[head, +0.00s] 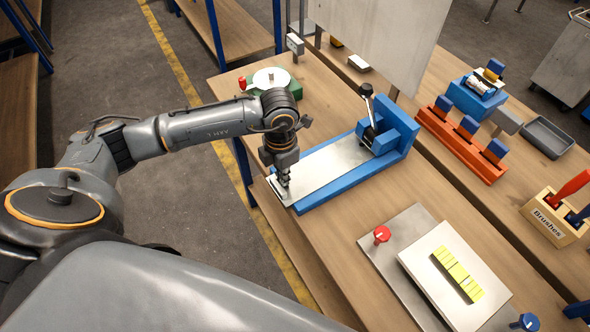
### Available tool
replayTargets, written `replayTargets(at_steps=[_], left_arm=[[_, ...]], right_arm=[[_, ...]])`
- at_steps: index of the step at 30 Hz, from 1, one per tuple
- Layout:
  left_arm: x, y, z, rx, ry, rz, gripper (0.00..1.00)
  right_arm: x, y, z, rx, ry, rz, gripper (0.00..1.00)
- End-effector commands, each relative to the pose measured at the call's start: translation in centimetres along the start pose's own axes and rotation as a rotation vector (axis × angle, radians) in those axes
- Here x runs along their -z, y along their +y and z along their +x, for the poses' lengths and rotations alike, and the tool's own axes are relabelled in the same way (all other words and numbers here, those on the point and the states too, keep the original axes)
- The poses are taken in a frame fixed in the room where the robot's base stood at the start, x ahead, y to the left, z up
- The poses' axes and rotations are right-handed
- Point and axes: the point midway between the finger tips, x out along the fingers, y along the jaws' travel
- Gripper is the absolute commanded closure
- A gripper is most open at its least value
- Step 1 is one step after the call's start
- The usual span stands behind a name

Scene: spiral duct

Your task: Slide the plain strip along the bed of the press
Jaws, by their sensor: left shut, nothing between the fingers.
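The plain strip (329,169) is a flat, pale metal sheet lying along the blue bed of the press (339,190). The blue press head (397,128), with a black-knobbed lever, stands at the far right end of the bed, and the strip reaches up to it. My left gripper (285,184) is shut, pointing down at the near left end of the strip. Its fingertips are at or just above the strip; I cannot tell whether they touch. My right gripper is not in view.
A green device with a white disc (271,78) stands behind my left wrist. A grey plate with a red knob (381,235) and a pale plate with yellow pieces (457,274) lie front right. An orange rack (461,143) and a brush box (553,217) stand right. Bare wood separates them.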

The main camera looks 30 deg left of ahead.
Motion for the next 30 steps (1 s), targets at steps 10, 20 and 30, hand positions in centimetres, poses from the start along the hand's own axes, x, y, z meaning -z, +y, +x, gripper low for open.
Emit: replayTargets(at_steps=[10,20,30], left_arm=[[3.7,-0.1,0.0,0.0,0.002,0.001,1.0],[3.6,0.0,-0.3,0.0,0.0,0.0,1.0],[3.5,0.1,-6.1,-0.004,-0.004,0.001,1.0]], right_arm=[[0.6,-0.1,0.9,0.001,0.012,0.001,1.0],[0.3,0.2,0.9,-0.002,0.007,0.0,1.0],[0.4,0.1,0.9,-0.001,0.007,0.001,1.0]])
